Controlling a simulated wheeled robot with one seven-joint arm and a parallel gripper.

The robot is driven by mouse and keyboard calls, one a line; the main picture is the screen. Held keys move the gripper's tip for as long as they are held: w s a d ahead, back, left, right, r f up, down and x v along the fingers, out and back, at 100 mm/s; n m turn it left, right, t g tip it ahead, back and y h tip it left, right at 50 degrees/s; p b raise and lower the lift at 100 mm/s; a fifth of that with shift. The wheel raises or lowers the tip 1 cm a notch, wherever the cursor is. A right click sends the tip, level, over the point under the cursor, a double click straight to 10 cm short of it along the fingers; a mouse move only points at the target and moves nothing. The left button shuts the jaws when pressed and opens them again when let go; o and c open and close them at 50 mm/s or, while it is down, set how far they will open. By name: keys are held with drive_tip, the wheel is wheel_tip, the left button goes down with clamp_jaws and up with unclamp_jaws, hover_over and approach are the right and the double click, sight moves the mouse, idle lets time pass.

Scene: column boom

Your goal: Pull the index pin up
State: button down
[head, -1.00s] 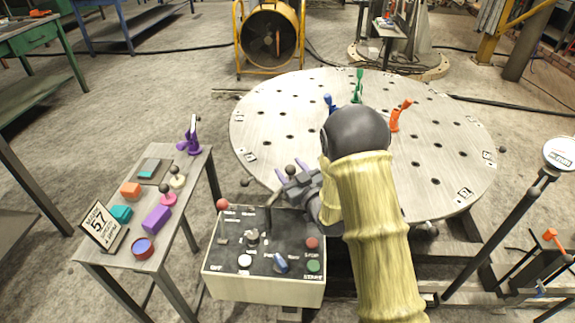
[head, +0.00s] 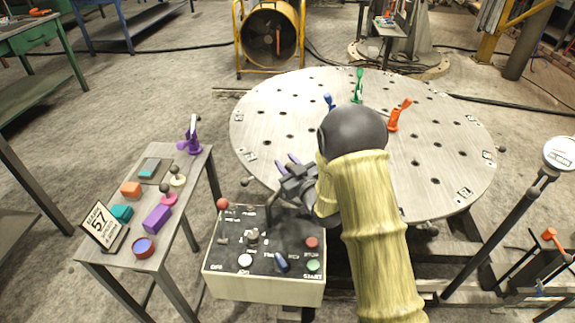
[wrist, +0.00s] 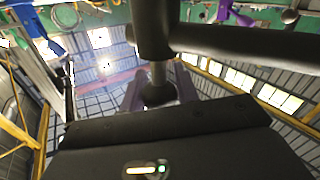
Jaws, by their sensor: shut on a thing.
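The index pin's dark round knob (wrist: 158,95) shows in the wrist view between the two purple fingers of my gripper (wrist: 157,92). A bare metal shaft (wrist: 158,73) runs from the knob into a dark cylindrical housing (wrist: 153,28). A dark bar joins the housing from the right. My gripper is shut on the knob. In the head view, my gripper (head: 287,163) is at the near left edge of the round perforated table (head: 285,120), behind the control box. The pin itself is hidden there by my gripper.
The control box (head: 225,288) with knobs and buttons stands close in front of my gripper. A small bench (head: 190,205) with coloured blocks stands to the left. Blue, green and orange (head: 398,115) clamps stand on the round table. A gauge post (head: 505,225) stands at the right.

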drive_tip(key=shift+r, duration=1.4)
drive_tip(key=c, duration=1.1)
unclamp_jaws()
drive_tip(key=shift+r, duration=0.1)
drive_tip(key=shift+o, duration=0.2)
drive_tip(key=shift+s+d, duration=0.1)
drive_tip(key=shift+s, duration=0.05)
drive_tip(key=shift+s+d, duration=0.15)
drive_tip(key=shift+s, duration=0.05)
drive_tip(key=p+v, duration=0.3)
drive_tip(key=v, duration=1.1)
